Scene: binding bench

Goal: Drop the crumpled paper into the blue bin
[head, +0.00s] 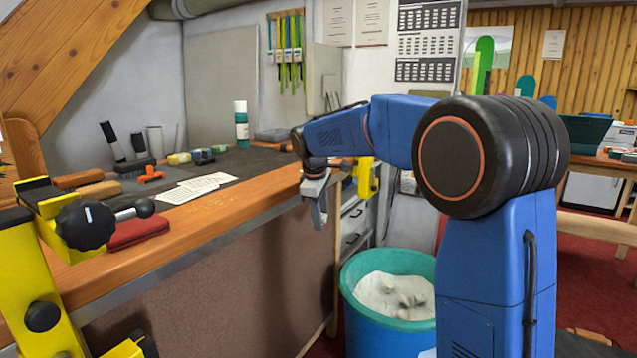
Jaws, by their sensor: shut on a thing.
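My gripper (318,205) hangs from my blue arm, pointing down, just past the bench's right end. It is above and to the left of the bin in the head view. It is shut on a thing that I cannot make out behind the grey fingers. The blue bin (352,314), teal-blue and round, stands on the floor beyond the bench end, partly behind my arm. It is open at the top and holds whitish, rumpled material. I cannot tell any single crumpled paper apart there, and I see none on the bench.
The wooden bench (240,208) fills the left side. It carries white papers (198,187), a red pad (137,231), brushes, small jars and a green-and-white bottle (241,128). A yellow clamp-like device (45,270) stands at the near left. Drawers (352,228) stand behind my gripper.

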